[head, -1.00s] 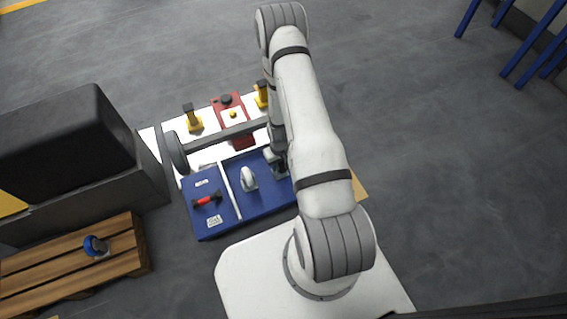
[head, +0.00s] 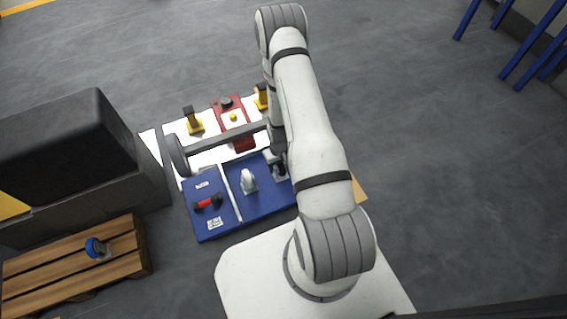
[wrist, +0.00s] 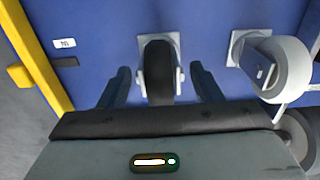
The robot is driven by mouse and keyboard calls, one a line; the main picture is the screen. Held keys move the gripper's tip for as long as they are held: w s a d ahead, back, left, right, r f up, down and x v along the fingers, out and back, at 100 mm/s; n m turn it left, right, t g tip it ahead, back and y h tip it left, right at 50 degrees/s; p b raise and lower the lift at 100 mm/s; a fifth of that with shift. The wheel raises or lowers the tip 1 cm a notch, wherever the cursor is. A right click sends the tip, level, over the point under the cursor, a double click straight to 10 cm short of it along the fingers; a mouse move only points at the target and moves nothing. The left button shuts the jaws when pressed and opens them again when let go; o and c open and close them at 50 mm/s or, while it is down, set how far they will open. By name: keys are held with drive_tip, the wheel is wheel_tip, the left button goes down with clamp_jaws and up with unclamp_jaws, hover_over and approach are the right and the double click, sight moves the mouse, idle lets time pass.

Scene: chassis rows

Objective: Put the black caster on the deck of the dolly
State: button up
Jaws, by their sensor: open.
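The black caster (wrist: 158,70) stands on a blue tray surface in the wrist view, with a light grey fork and plate. My gripper (wrist: 160,85) is open, with one finger on each side of the caster; I see no clear contact. In the head view my gripper (head: 279,150) is over the right part of the blue tray, partly hidden by my arm. A low slatted wooden platform (head: 60,275), which looks like the dolly, lies at the lower left; a blue-wheeled caster (head: 97,248) stands on it.
A white-wheeled caster (head: 248,181) stands close by; it also shows in the wrist view (wrist: 282,70). A red and black object (head: 207,202) lies left of the tray's divider. Behind are a grey bar (head: 225,137) with a wheel, a red object (head: 240,140) and yellow stands (head: 194,122).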

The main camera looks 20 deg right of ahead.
wheel_tip(320, 180, up, 11)
drive_tip(key=p, duration=1)
wheel_tip(320, 180, up, 28)
drive_tip(key=w+a+h, duration=0.1)
drive_tip(key=a, duration=0.1)
drive_tip(key=s+a+r, duration=0.3)
drive_tip(key=s+r, duration=0.6)
drive_tip(key=r, duration=0.1)
drive_tip(key=s+a+r+t+y, duration=0.1)
drive_tip(key=s+a+r, duration=0.2)
drive_tip(key=s+r, duration=0.5)
drive_tip(key=shift+s+a+r, duration=0.15)
drive_tip(key=shift+s+r, duration=0.25)
drive_tip(key=shift+r, duration=0.45)
